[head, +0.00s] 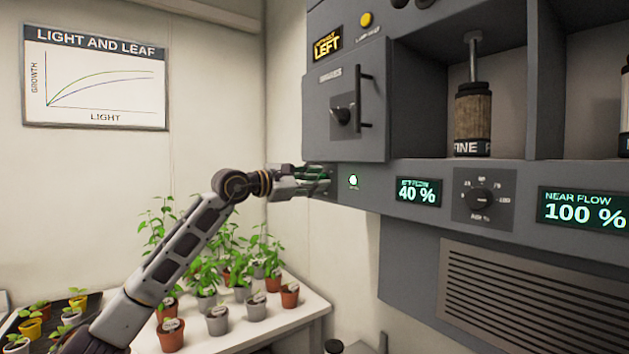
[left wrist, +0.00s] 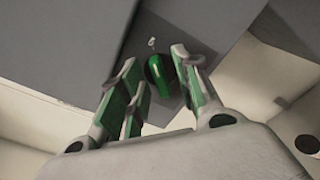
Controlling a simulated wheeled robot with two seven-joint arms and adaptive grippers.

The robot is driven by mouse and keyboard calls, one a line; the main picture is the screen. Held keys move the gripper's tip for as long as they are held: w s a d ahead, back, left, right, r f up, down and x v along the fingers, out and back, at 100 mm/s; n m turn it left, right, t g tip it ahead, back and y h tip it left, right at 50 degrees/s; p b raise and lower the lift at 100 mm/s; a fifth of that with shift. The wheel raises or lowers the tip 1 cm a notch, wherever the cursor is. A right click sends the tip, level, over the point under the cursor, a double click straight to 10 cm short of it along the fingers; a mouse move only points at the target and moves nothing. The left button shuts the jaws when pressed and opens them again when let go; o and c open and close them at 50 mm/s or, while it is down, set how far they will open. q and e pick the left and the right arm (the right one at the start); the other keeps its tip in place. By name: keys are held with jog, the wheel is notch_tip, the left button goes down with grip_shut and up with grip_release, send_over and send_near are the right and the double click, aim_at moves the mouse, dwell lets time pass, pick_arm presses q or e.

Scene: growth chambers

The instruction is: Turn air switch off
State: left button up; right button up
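My left gripper (head: 322,178) reaches from the left to the left end of the grey control panel (head: 378,188), just left of a lit green-white lamp (head: 353,181). In the left wrist view, the left gripper (left wrist: 155,62) has its green-padded fingers apart. A rounded green piece (left wrist: 160,72) on a dark plate shows between the fingertips; it seems to be the air switch. I cannot tell whether the fingers touch it. In the head view the fingers hide this spot. My right gripper is in neither view.
A cabinet door with a bar handle (head: 366,98) sits just above the left gripper. A display reading 40 % (head: 419,191) and a round dial (head: 482,199) are to the right. A white table (head: 255,330) with potted plants stands below.

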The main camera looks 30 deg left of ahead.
pick_arm(q)
jog(key=shift+c, duration=0.5)
grip_shut()
jog(key=shift+n, duration=0.4)
jog(key=shift+a+n+p, duration=0.15)
jog(key=shift+n+p, duration=0.35)
jog(key=shift+n, duration=8)
